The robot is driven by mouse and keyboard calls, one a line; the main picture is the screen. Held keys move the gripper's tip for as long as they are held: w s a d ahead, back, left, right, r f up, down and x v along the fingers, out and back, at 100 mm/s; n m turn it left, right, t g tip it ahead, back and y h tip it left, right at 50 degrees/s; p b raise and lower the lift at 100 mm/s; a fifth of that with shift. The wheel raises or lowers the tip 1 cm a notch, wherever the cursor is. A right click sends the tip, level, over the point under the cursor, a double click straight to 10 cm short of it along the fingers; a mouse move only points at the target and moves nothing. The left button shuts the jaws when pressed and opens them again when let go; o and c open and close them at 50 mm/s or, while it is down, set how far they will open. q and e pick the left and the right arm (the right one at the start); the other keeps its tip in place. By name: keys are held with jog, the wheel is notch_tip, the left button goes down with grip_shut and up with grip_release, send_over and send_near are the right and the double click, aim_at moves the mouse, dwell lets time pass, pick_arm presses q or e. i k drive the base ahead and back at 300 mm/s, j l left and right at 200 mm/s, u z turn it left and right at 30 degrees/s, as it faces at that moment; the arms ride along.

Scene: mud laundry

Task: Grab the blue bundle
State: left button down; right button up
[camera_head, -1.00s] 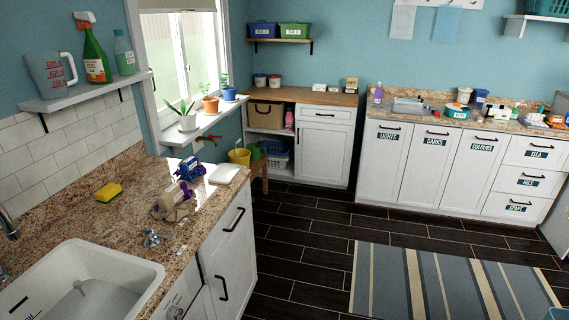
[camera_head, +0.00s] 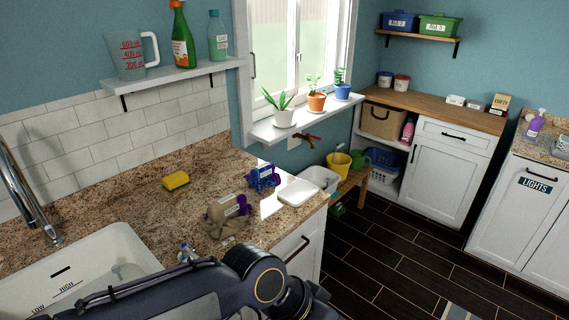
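The blue bundle (camera_head: 262,177) lies on the speckled granite counter, near its far edge, with a pale label on it. It sits just left of a white dish (camera_head: 299,191). A brown bundle (camera_head: 226,217) with purple ends and a label lies in front of it, closer to me. My arm comes in from the left along the bottom of the view, below and in front of the bundles. Its dark links show there, but no fingers of either gripper are visible. Nothing touches the blue bundle except the counter.
A yellow sponge (camera_head: 176,181) lies left of the bundles. A small metal item (camera_head: 187,253) sits near the counter's front, partly behind my arm. The sink (camera_head: 100,250) and tap (camera_head: 28,195) are at the left. A shelf (camera_head: 172,80) hangs above. Bare counter lies between sponge and bundles.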

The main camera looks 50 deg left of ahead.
aim_at(258, 177)
jog(key=i+u, duration=0.2)
jog(key=i, duration=0.6)
jog(key=i+u, duration=0.2)
jog(key=i, duration=0.65)
jog(key=i+u, duration=0.5)
jog(key=i+l+u, duration=0.15)
jog(key=i+u, duration=0.5)
jog(key=u, duration=0.35)
jog(key=i+j+u, duration=0.1)
jog(key=u, duration=0.4)
jog(key=i+u, duration=0.15)
jog(key=u, duration=0.3)
jog(key=i+l+u, duration=0.1)
jog(key=u, duration=0.4)
jog(key=i+l+u, duration=0.1)
jog(key=u, duration=0.4)
jog(key=l+u, duration=0.1)
jog(key=u, duration=1.4)
